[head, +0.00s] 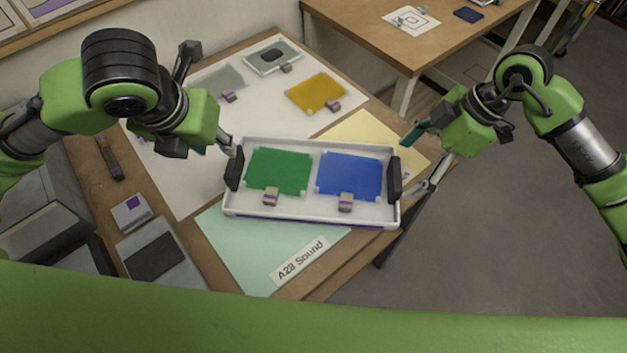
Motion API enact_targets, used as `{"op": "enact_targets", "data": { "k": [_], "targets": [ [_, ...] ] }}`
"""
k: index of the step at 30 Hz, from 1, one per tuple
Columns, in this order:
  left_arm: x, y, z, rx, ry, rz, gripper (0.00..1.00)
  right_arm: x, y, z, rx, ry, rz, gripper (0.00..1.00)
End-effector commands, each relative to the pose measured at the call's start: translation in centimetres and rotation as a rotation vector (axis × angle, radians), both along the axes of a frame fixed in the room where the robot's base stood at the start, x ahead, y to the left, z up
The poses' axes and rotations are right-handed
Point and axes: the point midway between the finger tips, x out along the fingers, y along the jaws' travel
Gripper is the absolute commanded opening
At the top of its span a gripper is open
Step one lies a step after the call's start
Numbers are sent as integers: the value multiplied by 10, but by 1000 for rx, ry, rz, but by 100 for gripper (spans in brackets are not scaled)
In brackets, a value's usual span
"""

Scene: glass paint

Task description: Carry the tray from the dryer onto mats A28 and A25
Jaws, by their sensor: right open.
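The white tray (300,221) lies across the mint mat labelled A28 Sound (250,250) and the pale yellow mat (358,130). The yellow mat's label is mostly hidden. The tray carries a green pane (278,170) and a blue pane (349,174), each with a small clip block, and has a dark handle at each end. My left gripper (215,146) is at the left handle; its fingers are partly hidden, so its grip is unclear. My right gripper (425,156) is open just right of the right handle, apparently apart from it. The dryer cannot be made out surely.
A white sheet (180,190) behind the tray bears a yellow pane (316,92) and grey panes. Grey devices (160,262) stand at left. The table's right edge runs close to the tray, with open floor (480,250) beyond. Another table (400,40) stands behind.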

Motion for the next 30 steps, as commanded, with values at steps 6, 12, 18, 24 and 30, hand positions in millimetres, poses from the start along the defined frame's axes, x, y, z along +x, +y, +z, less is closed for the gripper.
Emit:
{"op": "enact_targets", "data": {
  "k": [6,12,18,24,30],
  "targets": [
    [0,0,0,0,0,0,30,1,-19,44,-1,-3,-1,79],
    [0,0,0,0,0,0,30,0,-28,67,0,-1,-1,79],
    [0,0,0,0,0,0,30,0,-31,73,-1,1,-1,79],
    [0,0,0,0,0,0,30,0,-30,73,0,1,-1,79],
    [0,0,0,0,0,0,30,0,-30,73,0,1,-1,79]
  ]
}}
